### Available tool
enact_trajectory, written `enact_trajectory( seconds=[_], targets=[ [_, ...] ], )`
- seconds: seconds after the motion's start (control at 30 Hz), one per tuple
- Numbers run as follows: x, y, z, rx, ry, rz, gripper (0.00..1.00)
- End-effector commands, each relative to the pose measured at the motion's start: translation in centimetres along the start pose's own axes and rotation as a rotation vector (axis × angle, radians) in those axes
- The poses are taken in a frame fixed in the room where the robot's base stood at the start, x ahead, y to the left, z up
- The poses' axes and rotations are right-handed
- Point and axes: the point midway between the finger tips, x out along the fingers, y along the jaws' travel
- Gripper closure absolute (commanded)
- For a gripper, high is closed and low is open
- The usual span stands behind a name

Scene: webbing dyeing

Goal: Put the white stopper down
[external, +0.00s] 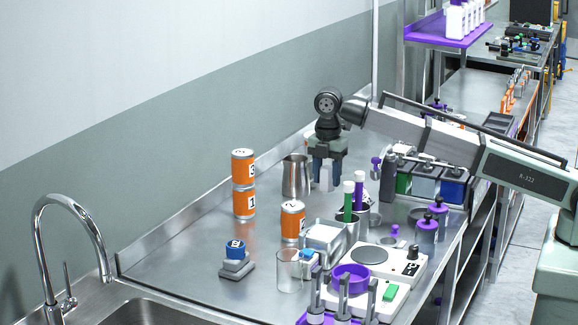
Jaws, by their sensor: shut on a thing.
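My gripper (326,168) points down above the steel bench, at the middle of the external view. It is shut on the white stopper (326,179), a small pale piece that shows between and below the dark fingers. The fingers cover its upper part. Whether its lower end touches the bench is hard to tell. A steel pitcher (296,176) stands just to the left of my gripper.
Orange cans (243,183) stand stacked at left, with another orange can (292,220) nearer. Tubes with green and purple contents (348,203) stand close at right. A glass beaker (289,272), a hotplate (370,255) and a sink (150,312) are in front. The left bench is mostly clear.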

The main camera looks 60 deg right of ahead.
Motion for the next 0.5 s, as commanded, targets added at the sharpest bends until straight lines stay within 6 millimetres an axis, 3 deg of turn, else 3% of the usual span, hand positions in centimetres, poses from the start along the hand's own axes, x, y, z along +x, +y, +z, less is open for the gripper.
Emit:
enact_trajectory(
  seconds=[0.3,0.5],
  targets=[
    [4.7,-0.1,0.0,0.002,0.000,-0.001,0.84],
    [6.1,0.0,0.0,0.001,0.000,0.000,0.84]
  ],
)
